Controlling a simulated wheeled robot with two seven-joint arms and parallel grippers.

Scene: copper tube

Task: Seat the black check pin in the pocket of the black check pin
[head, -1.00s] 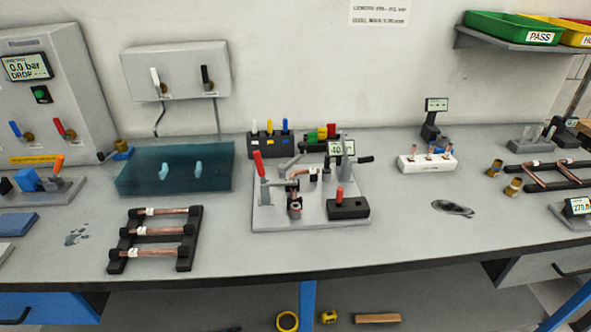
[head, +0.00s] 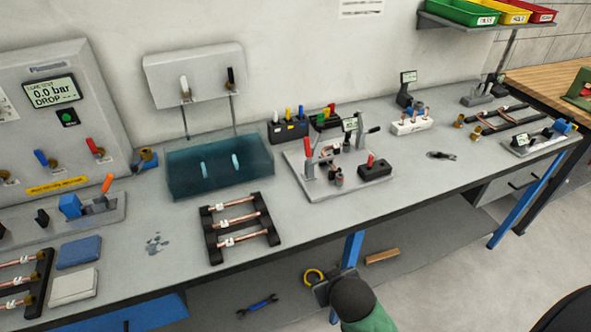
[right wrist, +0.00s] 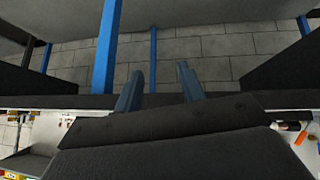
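A dark rack (head: 289,132) with upright blue, yellow and white pins stands at the back of the bench. A second dark rack (head: 325,120) with green and red parts is right of it. I cannot make out a black check pin or its pocket for certain at this size. My right gripper (right wrist: 158,85) is open and empty in the right wrist view, its two blue-grey fingers apart. In the head view my right gripper (head: 324,290) is low, in front of the bench edge and apart from the racks. My left gripper is not in view.
A grey fixture plate with a red lever (head: 308,150) and a black block (head: 375,171) stand mid-bench. A teal tank (head: 220,165) and a black rack of copper tubes (head: 240,228) are left of it. A white block (head: 411,123) is right. The bench's front edge is clear.

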